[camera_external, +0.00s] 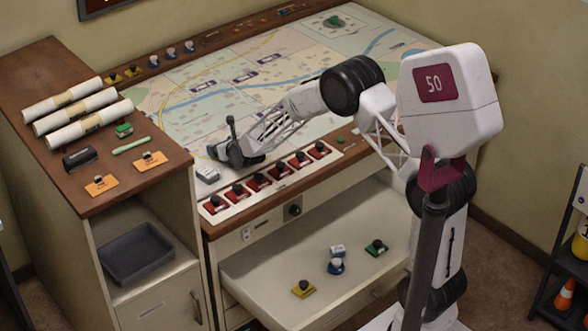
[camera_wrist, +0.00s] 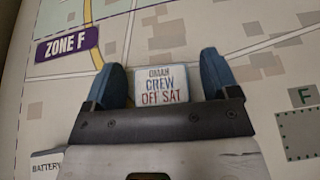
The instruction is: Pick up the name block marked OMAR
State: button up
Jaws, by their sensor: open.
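A small pale block or tag (camera_wrist: 161,88) lies between my fingers in the wrist view; its small top line appears to read OMAR, above the larger words CREW OFF SAT. My gripper (camera_external: 226,142) is open, low over the near left part of the map. Its two blue fingers (camera_wrist: 162,76) stand on either side of the tag, with a small gap to each side visible. Whether the fingers reach down to its height I cannot tell. In the external view the tag is hidden by my gripper.
A white block marked BATTERY (camera_wrist: 47,163) sits nearby, also in the external view (camera_external: 207,174). Several red-based black knobs (camera_external: 257,182) line the map's front edge. The open drawer (camera_external: 290,285) below holds several small pieces. ZONE F (camera_wrist: 66,47) is a map label.

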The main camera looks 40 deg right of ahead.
jog(key=shift+c, duration=0.2)
jog(key=c, duration=1)
jog(key=shift+o, duration=0.2)
jog(key=shift+r, duration=0.15)
jog(key=shift+r, duration=4.85)
